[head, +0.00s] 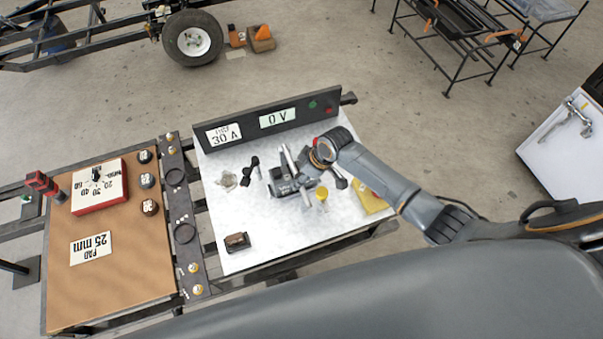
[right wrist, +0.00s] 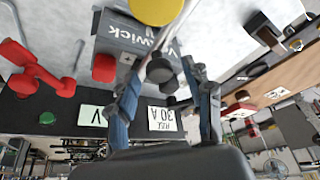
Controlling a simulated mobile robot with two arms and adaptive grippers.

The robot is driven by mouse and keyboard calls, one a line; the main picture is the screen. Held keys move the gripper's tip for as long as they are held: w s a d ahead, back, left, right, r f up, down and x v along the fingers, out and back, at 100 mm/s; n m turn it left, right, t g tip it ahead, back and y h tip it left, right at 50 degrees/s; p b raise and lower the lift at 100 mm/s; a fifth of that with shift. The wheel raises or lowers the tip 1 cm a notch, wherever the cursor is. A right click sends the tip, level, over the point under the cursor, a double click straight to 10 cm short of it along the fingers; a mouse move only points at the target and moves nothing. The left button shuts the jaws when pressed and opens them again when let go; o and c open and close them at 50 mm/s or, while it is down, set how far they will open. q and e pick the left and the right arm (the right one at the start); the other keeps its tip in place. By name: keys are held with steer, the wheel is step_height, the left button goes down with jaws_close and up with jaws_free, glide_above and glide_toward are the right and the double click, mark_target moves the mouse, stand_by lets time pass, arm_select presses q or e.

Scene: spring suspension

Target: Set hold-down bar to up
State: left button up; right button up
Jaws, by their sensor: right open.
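A slim grey bar, which I take to be the hold-down bar (head: 289,158), runs over a dark grey battery-like block (head: 281,187) on the light bench top. In the right wrist view the bar (right wrist: 172,30) slants across the lettered block (right wrist: 130,32), with a dark round knob (right wrist: 160,71) at its lower end. My right gripper (right wrist: 161,68) is open, its two blue-grey fingers on either side of the knob; contact is not clear. My left gripper is not in view.
A yellow cap (head: 321,193) stands beside the block. Red-handled leads (right wrist: 38,72) lie close to it. A black clamp (head: 250,171) and a small dark box (head: 237,242) sit leftward on the bench. A black panel (head: 300,108) edges the bench.

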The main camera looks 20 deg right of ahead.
steer(key=shift+f, duration=0.1)
jaws_close()
stand_by(0.3)
